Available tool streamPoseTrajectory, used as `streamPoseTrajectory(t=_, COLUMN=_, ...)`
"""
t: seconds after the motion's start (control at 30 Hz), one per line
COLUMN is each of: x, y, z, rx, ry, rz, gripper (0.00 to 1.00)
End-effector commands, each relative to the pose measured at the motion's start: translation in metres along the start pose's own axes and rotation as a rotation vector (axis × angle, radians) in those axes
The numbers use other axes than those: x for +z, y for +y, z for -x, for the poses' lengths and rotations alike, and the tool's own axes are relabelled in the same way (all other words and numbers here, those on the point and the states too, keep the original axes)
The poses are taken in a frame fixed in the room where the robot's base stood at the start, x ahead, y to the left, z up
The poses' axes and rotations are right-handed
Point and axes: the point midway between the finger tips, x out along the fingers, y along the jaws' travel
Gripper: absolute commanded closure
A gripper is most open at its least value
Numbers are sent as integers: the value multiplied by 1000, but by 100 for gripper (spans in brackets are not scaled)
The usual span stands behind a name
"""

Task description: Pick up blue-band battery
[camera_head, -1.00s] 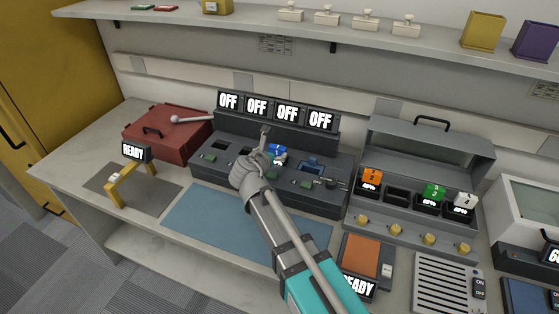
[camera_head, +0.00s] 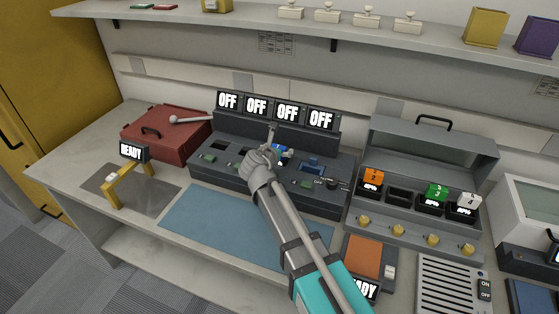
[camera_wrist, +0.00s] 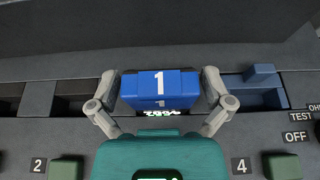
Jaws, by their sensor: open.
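The blue-band battery (camera_wrist: 160,84) shows a blue top marked "1" in the wrist view. It sits in a slot of the dark grey console (camera_head: 225,171), between the slots by labels "2" and "4". In the head view the battery (camera_head: 284,150) is partly hidden behind my gripper. My gripper (camera_wrist: 160,100) is open, with one finger on each side of the battery. Small gaps seem to remain between the fingers and the blue sides, but contact is hard to judge.
Several "OFF" displays (camera_head: 288,115) stand behind the console. A grey case (camera_head: 398,205) to the right holds orange, green and white batteries and one empty slot. A red toolbox (camera_head: 165,132) stands left. The blue mat (camera_head: 215,226) in front is clear.

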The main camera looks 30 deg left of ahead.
Motion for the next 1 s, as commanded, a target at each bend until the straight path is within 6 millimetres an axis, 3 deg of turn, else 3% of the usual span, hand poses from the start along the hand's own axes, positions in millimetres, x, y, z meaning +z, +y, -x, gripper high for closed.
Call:
streamPoseTrajectory(t=0.47, x=0, y=0, z=0, rx=0, ry=0, rz=0, gripper=0)
streamPoseTrajectory(t=0.87, x=0, y=0, z=0, rx=0, ry=0, rz=0, gripper=72)
streamPoseTrajectory(t=1.0, x=0, y=0, z=0, rx=0, ry=0, rz=0, gripper=76)
